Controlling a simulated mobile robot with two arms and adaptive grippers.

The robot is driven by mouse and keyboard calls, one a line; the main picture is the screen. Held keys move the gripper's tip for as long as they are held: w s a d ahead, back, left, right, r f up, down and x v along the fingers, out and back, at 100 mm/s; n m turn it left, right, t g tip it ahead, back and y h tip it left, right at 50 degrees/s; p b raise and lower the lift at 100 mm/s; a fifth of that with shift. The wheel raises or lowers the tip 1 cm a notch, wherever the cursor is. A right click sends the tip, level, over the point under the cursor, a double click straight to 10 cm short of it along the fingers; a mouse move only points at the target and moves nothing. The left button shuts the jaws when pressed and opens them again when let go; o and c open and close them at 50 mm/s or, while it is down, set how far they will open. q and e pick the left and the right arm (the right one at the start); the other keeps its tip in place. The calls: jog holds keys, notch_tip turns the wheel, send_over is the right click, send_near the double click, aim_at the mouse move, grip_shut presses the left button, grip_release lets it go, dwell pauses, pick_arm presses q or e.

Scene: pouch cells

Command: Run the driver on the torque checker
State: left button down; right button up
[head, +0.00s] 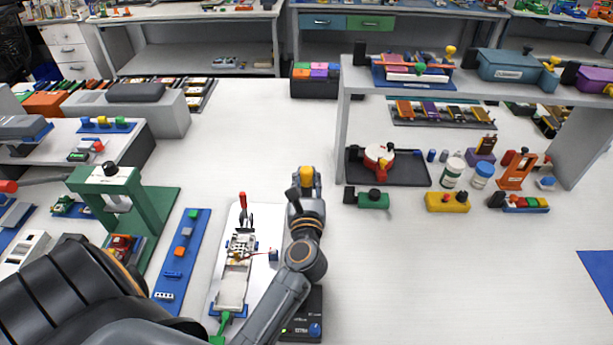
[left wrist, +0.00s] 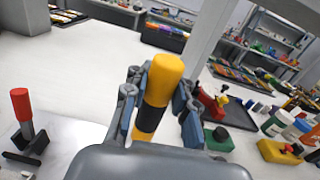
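The driver has a yellow handle with a black band. Its yellow top (head: 306,175) shows just beyond my left gripper (head: 305,188) in the head view. In the left wrist view the handle (left wrist: 164,78) stands nearly upright between the fingers of my left gripper (left wrist: 157,108), which close against it from both sides. The driver's lower end is hidden. A black box with small lettering and a blue knob (head: 315,329), possibly the torque checker, is partly hidden behind my left forearm. My right gripper is not in view.
A white board with a pouch cell (head: 232,290) and a red-handled tool (head: 242,200) lies left of my arm. A blue strip (head: 190,245) and green press (head: 145,205) stand further left. A grey shelf (head: 345,100) stands at right. The right foreground is clear.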

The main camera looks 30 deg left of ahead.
pick_arm(q)
jog(key=shift+f+b, duration=0.35)
jog(key=shift+f, duration=0.1)
dwell(0.8)
jog(key=shift+w+a+p, duration=0.3)
jog(key=shift+w+p, duration=0.1)
jog(key=shift+w, duration=0.05)
dwell(0.9)
jog(key=shift+w+r+p, duration=0.1)
jog(key=shift+r+p, duration=0.65)
jog(key=shift+r, duration=0.1)
notch_tip(320, 180, up, 6)
jog(key=p, duration=0.5)
jog(key=shift+f, duration=0.1)
